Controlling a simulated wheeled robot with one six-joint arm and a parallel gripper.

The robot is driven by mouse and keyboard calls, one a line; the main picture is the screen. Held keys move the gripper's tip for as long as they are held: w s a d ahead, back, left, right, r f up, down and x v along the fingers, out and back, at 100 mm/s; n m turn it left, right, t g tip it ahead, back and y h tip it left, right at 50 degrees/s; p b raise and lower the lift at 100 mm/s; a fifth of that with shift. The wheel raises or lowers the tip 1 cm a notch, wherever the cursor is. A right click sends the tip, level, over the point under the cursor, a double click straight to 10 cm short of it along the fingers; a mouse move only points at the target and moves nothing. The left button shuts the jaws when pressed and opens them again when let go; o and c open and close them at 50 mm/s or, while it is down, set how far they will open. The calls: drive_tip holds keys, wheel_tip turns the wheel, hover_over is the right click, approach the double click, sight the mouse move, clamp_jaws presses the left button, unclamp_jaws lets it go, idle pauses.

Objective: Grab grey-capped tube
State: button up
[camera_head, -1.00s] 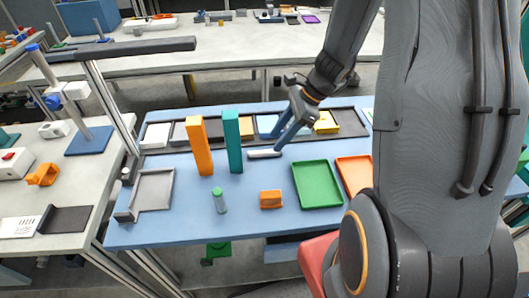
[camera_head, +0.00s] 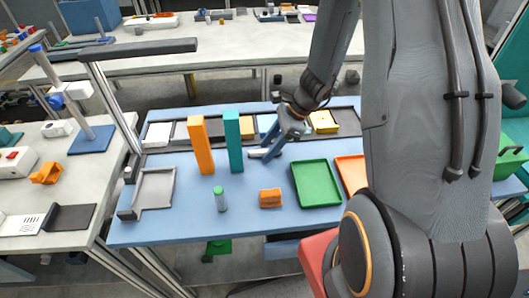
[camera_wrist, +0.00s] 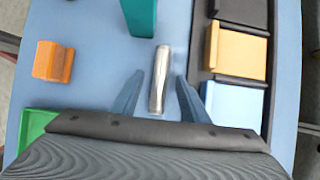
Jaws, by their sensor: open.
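A pale grey tube (camera_wrist: 161,75) lies on its side on the blue table, running roughly up the wrist view; its cap is hard to tell apart. In the head view the tube (camera_head: 258,154) lies to the right of the teal block, partly hidden by my gripper (camera_head: 272,152). In the wrist view my open gripper (camera_wrist: 160,88) has one blue finger on each side of the tube's lower part, with a gap on both sides. A second tube with a green cap (camera_head: 221,199) stands upright near the table's front.
A tall teal block (camera_head: 233,142) and a tall orange block (camera_head: 201,146) stand left of my gripper. A dark tray row (camera_head: 183,133) runs behind. A green tray (camera_head: 316,183) and a small orange piece (camera_head: 270,198) lie in front.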

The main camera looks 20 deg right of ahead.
clamp_jaws()
idle(0.8)
